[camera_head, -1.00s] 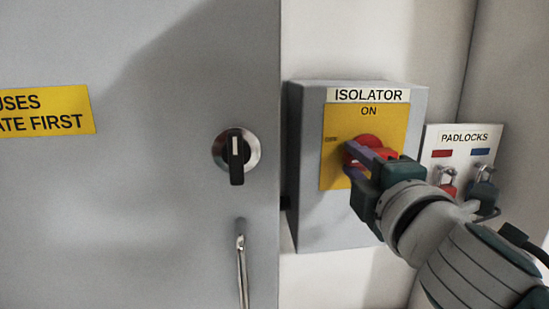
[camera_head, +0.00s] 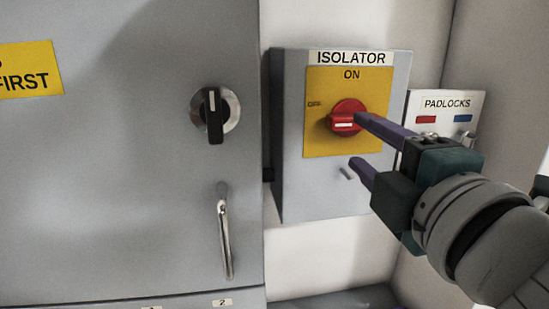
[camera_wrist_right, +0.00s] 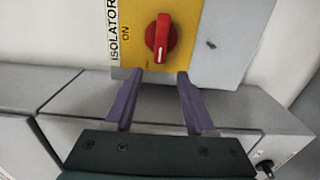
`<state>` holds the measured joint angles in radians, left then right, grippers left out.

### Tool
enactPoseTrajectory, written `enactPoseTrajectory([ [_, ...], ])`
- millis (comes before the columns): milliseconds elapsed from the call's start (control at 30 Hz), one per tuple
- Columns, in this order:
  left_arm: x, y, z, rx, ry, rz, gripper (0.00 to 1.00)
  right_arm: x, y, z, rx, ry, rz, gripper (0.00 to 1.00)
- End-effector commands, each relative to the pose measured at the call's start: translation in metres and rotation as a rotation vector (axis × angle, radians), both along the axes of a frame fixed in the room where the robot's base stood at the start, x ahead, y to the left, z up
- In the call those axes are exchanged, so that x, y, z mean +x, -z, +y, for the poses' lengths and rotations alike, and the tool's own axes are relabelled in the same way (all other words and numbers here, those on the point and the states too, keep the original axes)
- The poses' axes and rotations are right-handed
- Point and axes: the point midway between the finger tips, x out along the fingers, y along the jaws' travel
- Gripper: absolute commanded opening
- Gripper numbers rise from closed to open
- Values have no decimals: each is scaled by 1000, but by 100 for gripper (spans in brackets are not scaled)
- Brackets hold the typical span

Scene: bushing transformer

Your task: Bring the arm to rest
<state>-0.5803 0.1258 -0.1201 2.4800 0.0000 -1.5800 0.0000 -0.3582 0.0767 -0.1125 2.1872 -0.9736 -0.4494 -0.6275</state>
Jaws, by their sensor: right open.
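My right gripper (camera_head: 356,140) is open and empty in front of the isolator box (camera_head: 295,185). It points at the red isolator knob (camera_head: 347,112) on the yellow plate (camera_head: 318,137). In the head view the upper finger's tip overlaps the knob's right edge. In the wrist view the fingers (camera_wrist_right: 159,74) are apart from the knob (camera_wrist_right: 160,38), with a gap between. The knob's white-marked handle points towards the OFF label; ON is above it in the head view. My left gripper is not in view.
A padlock board (camera_head: 448,104) hangs right of the isolator, partly hidden by my right arm. On the left a grey cabinet door (camera_head: 110,200) carries a black rotary switch (camera_head: 214,120) and a metal handle (camera_head: 225,235). A small grey peg (camera_head: 346,173) sticks out below the yellow plate.

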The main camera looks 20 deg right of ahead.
Motion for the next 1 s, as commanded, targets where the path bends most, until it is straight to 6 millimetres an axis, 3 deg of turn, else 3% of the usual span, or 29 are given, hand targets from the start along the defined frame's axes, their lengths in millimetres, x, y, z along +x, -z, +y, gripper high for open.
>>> enactPoseTrajectory([
  [200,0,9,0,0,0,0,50,-18,1,5,0,-1,0,55],
  [767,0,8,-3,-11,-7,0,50,-21,4,1,41,16,15,55],
  [867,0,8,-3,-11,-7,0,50,-30,25,-10,217,83,81,55],
  [1000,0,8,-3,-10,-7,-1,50,-65,87,-17,661,264,287,55],
])
